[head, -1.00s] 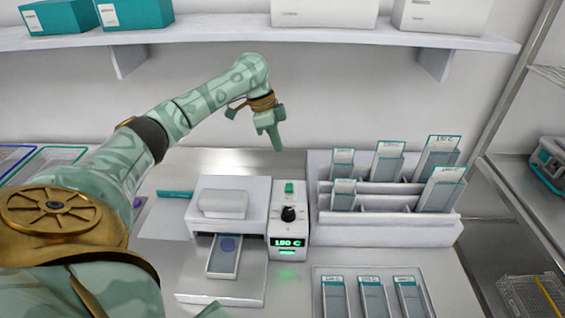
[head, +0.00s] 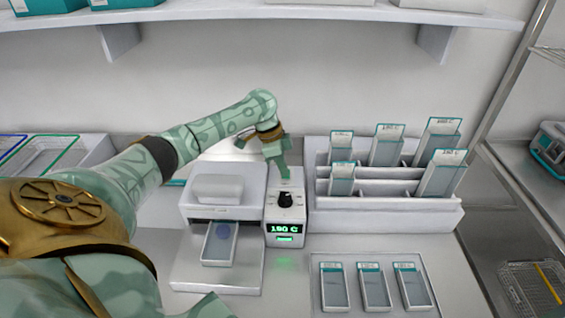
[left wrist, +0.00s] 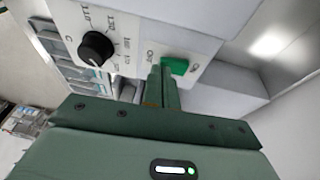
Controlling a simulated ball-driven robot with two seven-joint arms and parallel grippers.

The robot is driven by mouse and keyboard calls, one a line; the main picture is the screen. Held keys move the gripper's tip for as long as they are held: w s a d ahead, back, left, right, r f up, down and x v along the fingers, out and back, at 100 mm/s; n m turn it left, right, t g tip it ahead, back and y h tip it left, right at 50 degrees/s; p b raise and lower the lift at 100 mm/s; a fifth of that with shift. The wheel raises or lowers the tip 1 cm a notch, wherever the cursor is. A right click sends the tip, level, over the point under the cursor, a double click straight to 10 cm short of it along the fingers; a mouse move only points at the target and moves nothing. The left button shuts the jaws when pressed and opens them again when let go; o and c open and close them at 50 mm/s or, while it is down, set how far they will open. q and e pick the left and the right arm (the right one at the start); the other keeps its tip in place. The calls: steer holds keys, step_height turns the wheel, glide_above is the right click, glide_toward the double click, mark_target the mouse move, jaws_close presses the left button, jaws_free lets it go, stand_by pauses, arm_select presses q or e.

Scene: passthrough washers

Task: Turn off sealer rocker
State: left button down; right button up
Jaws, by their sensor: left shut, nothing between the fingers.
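The sealer's control box (head: 287,213) stands on the bench beside the white sealer body (head: 215,190), with a black knob and a green lit display (head: 285,229) reading a temperature in C. The green rocker (left wrist: 175,66) shows in the left wrist view, between "On" and "Off" labels. In the head view my gripper hides it. My left gripper (head: 285,176) is shut and empty, pointing down at the top of the box. In the left wrist view its closed fingertips (left wrist: 163,72) are right beside the rocker; I cannot tell whether they touch. The black knob (left wrist: 97,47) lies left of them.
A pouch (head: 220,242) lies on the sealer's front tray. A white rack (head: 390,212) of labelled pouches stands close right of the box. A tray (head: 345,305) with pouches lies in front. A shelf (head: 300,13) spans the wall above.

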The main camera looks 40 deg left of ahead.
arm_select(q)
steer(key=shift+s+d+f+p, duration=0.1)
steer(key=shift+s+p, duration=0.1)
steer(key=shift+p, duration=0.5)
steer(key=shift+w+f, duration=0.1)
steer(key=shift+f, duration=0.05)
steer(key=shift+w, duration=0.1)
steer(key=shift+w+a+r, duration=0.2)
steer(key=shift+w+a, duration=0.3)
steer(key=shift+a, duration=0.05)
